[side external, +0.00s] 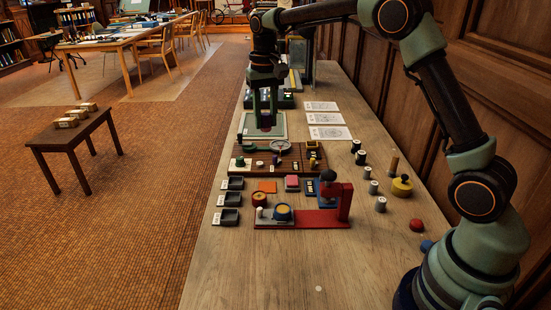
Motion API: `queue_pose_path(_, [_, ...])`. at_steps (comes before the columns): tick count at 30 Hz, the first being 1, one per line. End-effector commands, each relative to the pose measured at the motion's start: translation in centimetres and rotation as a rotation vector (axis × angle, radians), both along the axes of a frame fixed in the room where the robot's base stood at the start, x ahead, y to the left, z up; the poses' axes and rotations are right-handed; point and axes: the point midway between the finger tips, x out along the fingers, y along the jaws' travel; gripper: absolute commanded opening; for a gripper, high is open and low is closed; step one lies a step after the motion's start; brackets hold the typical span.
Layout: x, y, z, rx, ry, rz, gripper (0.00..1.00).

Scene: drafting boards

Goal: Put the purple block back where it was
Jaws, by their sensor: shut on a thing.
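My gripper (265,122) points down over a pale board with a dark green edge (281,133), on the far half of the long wooden table. It is shut on the purple block (266,128), a small dark purple patch low between the fingers. The fingers hide part of the block. I cannot tell whether the block touches the board.
Nearer stand a brown wooden board with small parts (310,167), a red stand (325,218) and several dark trays (229,216). White sheets (328,132) lie to the right of the gripper. Spools (380,204) and a yellow knob (402,186) stand near my arm. The table's near end is mostly clear.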

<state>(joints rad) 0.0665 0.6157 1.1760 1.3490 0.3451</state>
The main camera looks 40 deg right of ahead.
Motion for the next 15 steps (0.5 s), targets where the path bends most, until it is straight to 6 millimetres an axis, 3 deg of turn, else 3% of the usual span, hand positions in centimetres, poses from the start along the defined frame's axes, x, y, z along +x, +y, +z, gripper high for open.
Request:
queue_pose_path(5, [0.7,-0.7,0.8,0.0,0.0,-0.048,0.0])
queue_pose_path(8, [0.8,-0.9,0.1,0.0,0.003,-0.056,0.0])
queue_pose_path(15, [0.7,-0.8,-5.3,0.001,0.006,-0.056,0.0])
